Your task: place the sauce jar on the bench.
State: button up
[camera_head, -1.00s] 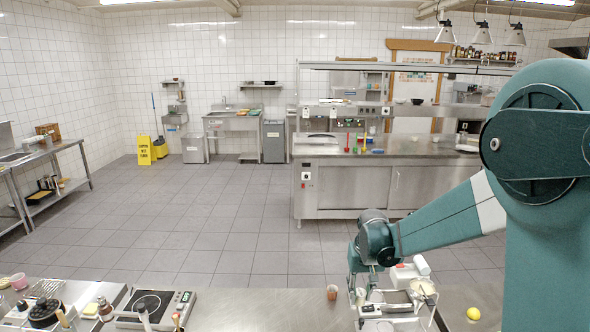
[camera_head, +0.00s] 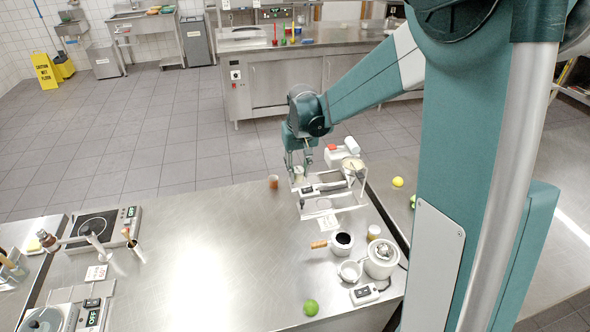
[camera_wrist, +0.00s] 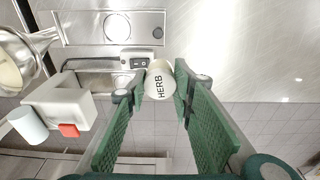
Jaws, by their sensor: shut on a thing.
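A small whitish jar marked "HERB" (camera_wrist: 159,88) sits between the two green fingers of my gripper (camera_wrist: 160,84) in the wrist view. The gripper is shut on it. No label reading sauce can be made out. In the head view my gripper (camera_head: 299,172) points down at the back edge of the steel bench (camera_head: 200,235), beside the left end of a small metal rack. The held jar is small there, and its height above the bench cannot be told. A small reddish-brown cup or jar (camera_head: 273,182) stands on the bench just left of the gripper.
The metal rack (camera_head: 334,208) stands close on the right, with a red-and-white box and a white cylinder behind it. A dark-filled pan (camera_head: 342,242), a white pot (camera_head: 381,260) and a green lime (camera_head: 311,307) are nearer. The bench's middle is clear. A hob (camera_head: 95,225) lies left.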

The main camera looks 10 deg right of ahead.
aim_at(297, 170)
notch_tip(297, 170, up, 8)
jog(key=shift+a+r, duration=0.15)
jog(key=shift+r, duration=0.1)
jog(key=a+n+p, duration=0.3)
jog(key=a+n, duration=0.3)
jog(key=a, duration=3.9)
jog(key=s+a+n+p, duration=0.1)
jog(key=s+a+n, duration=0.1)
jog(key=s+a, duration=0.8)
jog(key=s+a+n+y+p, duration=0.15)
jog(key=s+a, duration=0.35)
jog(key=a, duration=1)
jog(key=s+a+n, duration=0.2)
jog(key=s+a, duration=0.5)
jog(key=a, duration=0.6)
notch_tip(297, 170, down, 13)
jog(key=shift+w+d+g, duration=0.25)
jog(key=shift+g, duration=0.05)
jog(key=shift+f+b, duration=0.45)
jog(key=shift+f, duration=2.9)
